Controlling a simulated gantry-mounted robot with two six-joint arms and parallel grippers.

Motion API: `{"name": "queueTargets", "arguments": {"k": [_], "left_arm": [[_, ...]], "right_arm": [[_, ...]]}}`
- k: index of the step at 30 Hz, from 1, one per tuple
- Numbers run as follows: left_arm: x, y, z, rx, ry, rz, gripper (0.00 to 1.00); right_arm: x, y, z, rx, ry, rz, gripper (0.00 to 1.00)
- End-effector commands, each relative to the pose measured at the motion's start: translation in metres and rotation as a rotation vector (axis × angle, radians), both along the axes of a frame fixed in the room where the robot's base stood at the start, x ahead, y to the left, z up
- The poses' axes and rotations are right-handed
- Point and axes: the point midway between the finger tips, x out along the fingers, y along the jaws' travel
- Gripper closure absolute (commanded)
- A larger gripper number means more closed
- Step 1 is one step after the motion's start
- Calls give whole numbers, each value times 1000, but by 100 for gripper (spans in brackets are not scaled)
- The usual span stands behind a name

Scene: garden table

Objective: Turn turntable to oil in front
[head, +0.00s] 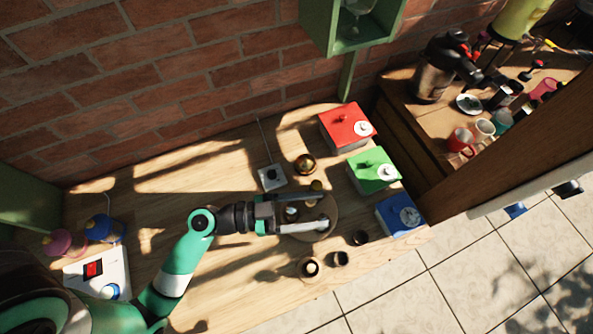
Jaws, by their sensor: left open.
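The turntable (304,238) is a round wooden disc on the wooden table, near the middle of the head view. A small yellowish-topped jar (316,186) stands at its far edge, and another small container (291,213) shows between my fingers. I cannot tell which item is the oil. My left gripper (325,210) reaches in from the left over the disc with its two fingers apart. The fingers and wrist hide part of the disc. I cannot tell whether a finger touches anything. My right gripper is not in view.
Red (345,127), green (372,170) and blue (401,214) boxes line the right side. Small dark cups (340,258) and a round wooden piece (309,268) stand in front. A brass bowl (305,164) is behind. A white switch box (98,270) is at left.

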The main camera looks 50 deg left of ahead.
Motion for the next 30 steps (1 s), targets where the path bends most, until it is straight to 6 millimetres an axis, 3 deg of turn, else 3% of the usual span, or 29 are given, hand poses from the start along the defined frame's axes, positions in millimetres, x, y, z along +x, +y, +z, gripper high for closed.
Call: {"name": "queueTargets", "arguments": {"k": [3,9,20,23,26,29,30], "left_arm": [[-29,-11,11,0,1,-1,33],[-58,-23,24,-1,1,-1,33],[-65,-26,28,0,0,-1,33],[-63,-22,29,-1,-8,16,51],[-50,2,31,26,-33,138,69],[-31,62,20,211,-63,415,87],[-27,91,17,320,-86,538,94]], "right_arm": [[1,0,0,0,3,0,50],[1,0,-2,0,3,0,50],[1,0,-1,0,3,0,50],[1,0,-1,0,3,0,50],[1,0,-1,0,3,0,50],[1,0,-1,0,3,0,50],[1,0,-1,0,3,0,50]]}}
